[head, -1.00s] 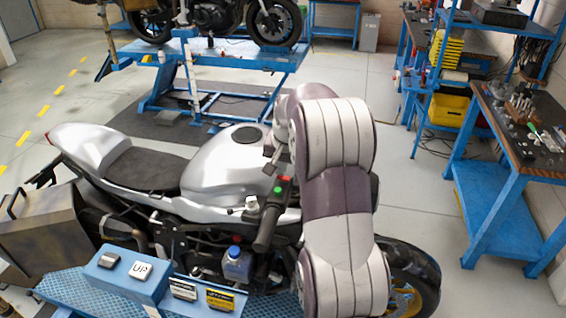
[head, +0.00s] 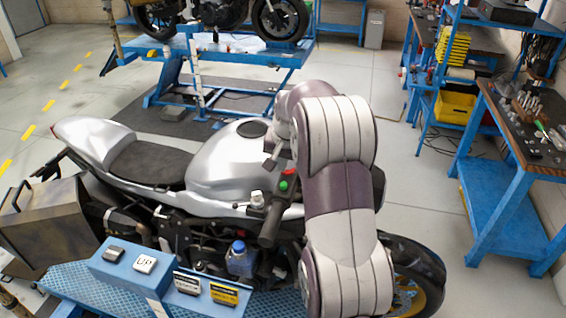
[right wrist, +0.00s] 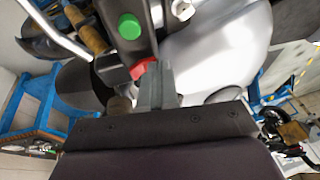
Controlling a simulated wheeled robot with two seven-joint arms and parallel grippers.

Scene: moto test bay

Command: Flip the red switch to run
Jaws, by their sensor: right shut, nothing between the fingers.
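The red switch (head: 289,172) is on the control block at the handlebar end of the silver motorcycle, with a green button (head: 284,185) beside it. In the right wrist view the red switch (right wrist: 143,68) lies just beyond my fingertips, with the green button (right wrist: 129,26) farther up. My right gripper (head: 271,160) is shut and empty, close to the switch. Its fingers (right wrist: 155,82) show in the wrist view right at the red part, partly covering it; I cannot tell whether they touch. The switch's setting cannot be read. My left gripper is not in view.
The motorcycle's silver tank (head: 222,165) is left of the gripper and the black handlebar grip (head: 270,222) below. A blue box with an UP button (head: 145,263) stands in front. A blue workbench (head: 505,185) is at right. The floor between is clear.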

